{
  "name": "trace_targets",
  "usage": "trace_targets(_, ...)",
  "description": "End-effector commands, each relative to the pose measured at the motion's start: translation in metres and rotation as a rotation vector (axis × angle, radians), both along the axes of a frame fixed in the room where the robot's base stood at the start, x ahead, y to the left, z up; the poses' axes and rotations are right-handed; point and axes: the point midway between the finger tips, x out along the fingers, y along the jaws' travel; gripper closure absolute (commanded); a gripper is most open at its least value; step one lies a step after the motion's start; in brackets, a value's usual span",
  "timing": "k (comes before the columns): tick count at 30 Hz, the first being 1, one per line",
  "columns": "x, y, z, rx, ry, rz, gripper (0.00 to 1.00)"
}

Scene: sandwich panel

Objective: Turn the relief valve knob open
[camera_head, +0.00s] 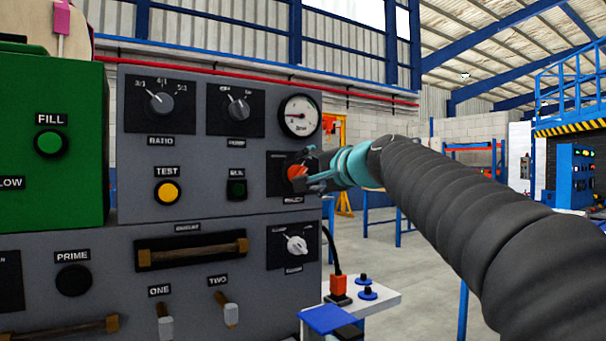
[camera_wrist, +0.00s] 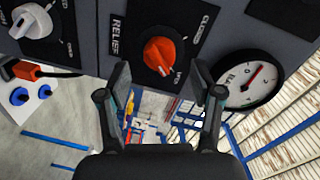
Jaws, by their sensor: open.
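The relief valve knob (camera_head: 297,173) is red-orange and sits on a black plate on the right of the grey panel, below the gauge. In the wrist view the relief knob (camera_wrist: 158,54) lies between and beyond my fingertips, with "RELIEF", "CLOSED" and a partly readable label around it. My gripper (camera_head: 315,177) is open in front of the knob, and its fingers partly cover the plate in the head view. In the wrist view my gripper (camera_wrist: 160,80) has one finger on each side of the knob's lower part. I cannot tell whether they touch it.
A pressure gauge (camera_head: 300,116) is just above the relief plate. A white knob (camera_head: 296,244) is below it. A small white table (camera_head: 385,303) with an orange plug (camera_head: 338,286) and blue knobs stands at the panel's lower right.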

Motion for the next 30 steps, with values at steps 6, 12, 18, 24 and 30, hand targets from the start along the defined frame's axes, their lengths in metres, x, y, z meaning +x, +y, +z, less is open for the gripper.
trace_targets(6,-0.038,-0.026,0.005,0.000,-0.002,-0.002,0.34)
trace_targets(12,-0.061,-0.042,0.007,0.001,-0.002,-0.003,0.34)
trace_targets(18,-0.069,-0.048,0.007,0.001,0.000,-0.001,0.34)
trace_targets(24,-0.070,-0.048,0.007,0.000,0.000,0.000,0.34)
trace_targets(30,-0.070,-0.048,0.007,0.001,-0.001,0.000,0.34)
